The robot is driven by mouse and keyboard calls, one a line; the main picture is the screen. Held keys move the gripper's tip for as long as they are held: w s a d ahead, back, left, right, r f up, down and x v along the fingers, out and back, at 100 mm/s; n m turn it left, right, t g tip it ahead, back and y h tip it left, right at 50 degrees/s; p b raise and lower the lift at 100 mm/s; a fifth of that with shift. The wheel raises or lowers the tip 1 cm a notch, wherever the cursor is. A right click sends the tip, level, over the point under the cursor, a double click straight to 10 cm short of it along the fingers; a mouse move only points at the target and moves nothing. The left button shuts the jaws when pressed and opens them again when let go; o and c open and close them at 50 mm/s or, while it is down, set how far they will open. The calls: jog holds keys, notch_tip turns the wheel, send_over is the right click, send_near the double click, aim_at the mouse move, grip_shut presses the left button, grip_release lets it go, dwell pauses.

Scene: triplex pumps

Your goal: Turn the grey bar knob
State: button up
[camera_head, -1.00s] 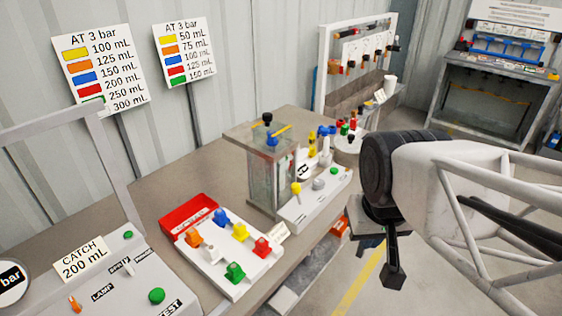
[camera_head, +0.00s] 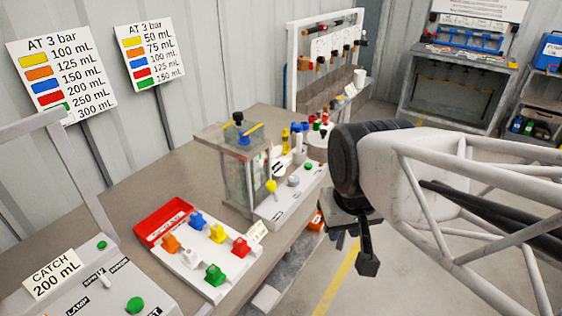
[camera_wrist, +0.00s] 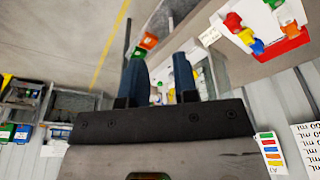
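A small grey knob (camera_head: 293,181) sits on a white sloped panel in front of the clear tank, between a yellow knob and a green button. It is small in the head view, and its bar shape cannot be made out. My gripper (camera_head: 356,248) hangs to the right of this panel, beyond the bench edge, apart from the knob. In the wrist view my gripper's two blue fingers (camera_wrist: 160,72) are spread with nothing held between them. I cannot make out the grey knob in the wrist view.
The clear tank (camera_head: 238,172) stands behind the panel. A white board (camera_head: 212,258) with coloured blocks and a red tray (camera_head: 165,222) lie to the left. A control box (camera_head: 85,290) is at front left. A rack (camera_head: 292,75) stands farther back. Floor beside the bench is open.

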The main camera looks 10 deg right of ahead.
jog(key=o, duration=0.5)
jog(key=shift+w+r+n, duration=0.1)
jog(key=shift+w+n, duration=0.2)
jog(key=shift+w, duration=0.35)
jog(key=shift+c, duration=0.2)
jog(key=shift+o, duration=1.1)
jog(key=w+n, duration=0.3)
jog(key=w, duration=0.6)
jog(key=shift+n+g, duration=0.3)
jog(key=shift+n, duration=0.1)
jog(key=n+g, duration=0.2)
jog(key=n, duration=1)
send_over(294, 178)
jog(key=f, duration=1.2)
jog(key=shift+s+f, duration=0.25)
jog(key=shift+f, duration=0.15)
jog(key=shift+w+f+n, duration=0.2)
jog(key=shift+n, duration=0.1)
jog(key=shift+f, duration=0.1)
jog(key=shift+f, duration=3.8)
